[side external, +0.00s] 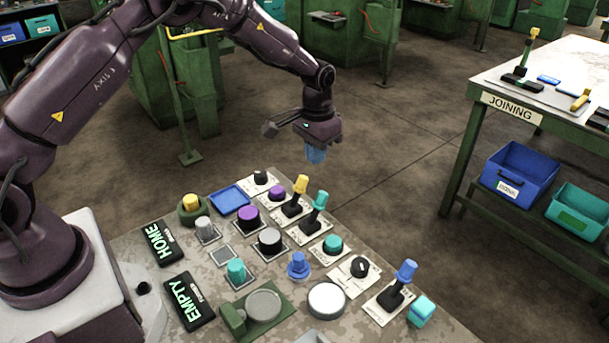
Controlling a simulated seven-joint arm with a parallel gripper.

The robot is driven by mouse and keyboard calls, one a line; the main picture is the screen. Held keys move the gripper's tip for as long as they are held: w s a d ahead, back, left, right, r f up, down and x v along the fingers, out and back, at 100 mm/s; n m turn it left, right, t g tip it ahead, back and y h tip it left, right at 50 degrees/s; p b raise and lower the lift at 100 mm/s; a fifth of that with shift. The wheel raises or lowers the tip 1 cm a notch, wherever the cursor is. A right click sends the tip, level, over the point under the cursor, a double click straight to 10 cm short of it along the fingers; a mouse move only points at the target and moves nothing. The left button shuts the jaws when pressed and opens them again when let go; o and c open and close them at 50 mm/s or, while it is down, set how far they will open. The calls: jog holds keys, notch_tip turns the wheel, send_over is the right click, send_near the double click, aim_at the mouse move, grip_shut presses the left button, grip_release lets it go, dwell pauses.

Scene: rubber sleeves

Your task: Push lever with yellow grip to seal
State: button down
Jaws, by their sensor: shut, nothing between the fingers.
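The lever with the yellow grip (300,184) stands on a light plate toward the back of the control panel, its grip upright or close to it. A lever with a teal grip (319,201) stands just to its right, and a lever with a blue grip (405,271) stands at the panel's right end. My gripper (316,155) hangs above and behind the yellow lever, apart from it. Its blue fingertips point down and are shut with nothing between them. The word "seal" is not legible on any plate.
The panel (130,240) also bears several knobs and buttons, a yellow button (191,202), a blue square (229,199), and HOME (163,243) and EMPTY (189,301) signs. A JOINING table (550,75) stands at the right, with blue (520,172) and teal (580,209) bins below. Space above the panel is clear.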

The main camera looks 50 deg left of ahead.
aim_at(300, 177)
dwell(0.3)
jog(key=shift+f, duration=2.35)
jog(key=shift+s, duration=2.25)
jog(key=shift+w, duration=0.15)
